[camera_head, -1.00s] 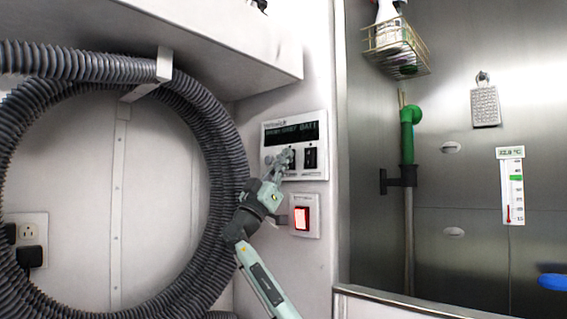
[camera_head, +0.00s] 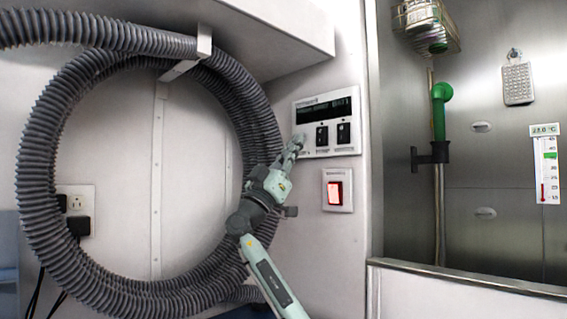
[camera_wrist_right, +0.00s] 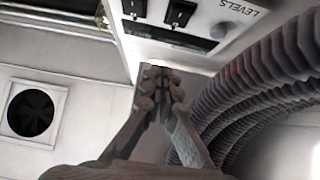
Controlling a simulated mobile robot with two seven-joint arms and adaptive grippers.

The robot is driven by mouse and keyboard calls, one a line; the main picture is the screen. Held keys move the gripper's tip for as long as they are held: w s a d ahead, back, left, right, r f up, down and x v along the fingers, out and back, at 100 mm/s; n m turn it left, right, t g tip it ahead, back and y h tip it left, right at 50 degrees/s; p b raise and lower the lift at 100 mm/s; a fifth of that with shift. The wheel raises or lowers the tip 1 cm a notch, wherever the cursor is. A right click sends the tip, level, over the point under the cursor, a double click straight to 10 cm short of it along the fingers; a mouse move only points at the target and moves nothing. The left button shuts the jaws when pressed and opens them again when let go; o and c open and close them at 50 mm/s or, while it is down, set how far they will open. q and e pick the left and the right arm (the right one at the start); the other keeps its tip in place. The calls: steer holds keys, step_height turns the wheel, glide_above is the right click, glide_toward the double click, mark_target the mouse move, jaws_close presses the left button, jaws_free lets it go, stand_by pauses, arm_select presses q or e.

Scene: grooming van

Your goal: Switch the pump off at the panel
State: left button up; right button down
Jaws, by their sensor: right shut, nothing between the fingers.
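The panel (camera_head: 327,105) is a pale plate on the wall with a dark display strip (camera_head: 327,109) on top. Below the display are two black rocker switches, a left one (camera_head: 321,136) and a right one (camera_head: 343,132). Their labels are too small to read, and I cannot tell which controls the pump. My right gripper (camera_head: 296,143) is shut and empty, at the panel's lower left edge, left of the left rocker. In the right wrist view its fingertips (camera_wrist_right: 160,76) are together just below the panel (camera_wrist_right: 205,45), off both rockers. My left gripper is not in view.
A red-lit switch (camera_head: 335,192) sits on a separate plate below the panel. A thick grey coiled hose (camera_head: 38,160) hangs to the left, behind my right arm. A shelf (camera_head: 265,35) overhangs above. A steel wash bay (camera_head: 490,225) lies to the right.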

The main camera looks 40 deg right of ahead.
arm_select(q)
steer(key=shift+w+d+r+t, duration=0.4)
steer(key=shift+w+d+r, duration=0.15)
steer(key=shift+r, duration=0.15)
arm_select(e)
steer(key=a+f, duration=0.2)
steer(key=a, duration=0.1)
steer(key=shift+s+a, duration=0.1)
steer(key=shift+s, duration=0.05)
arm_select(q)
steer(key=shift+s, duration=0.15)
arm_select(e)
steer(key=shift+f, duration=0.1)
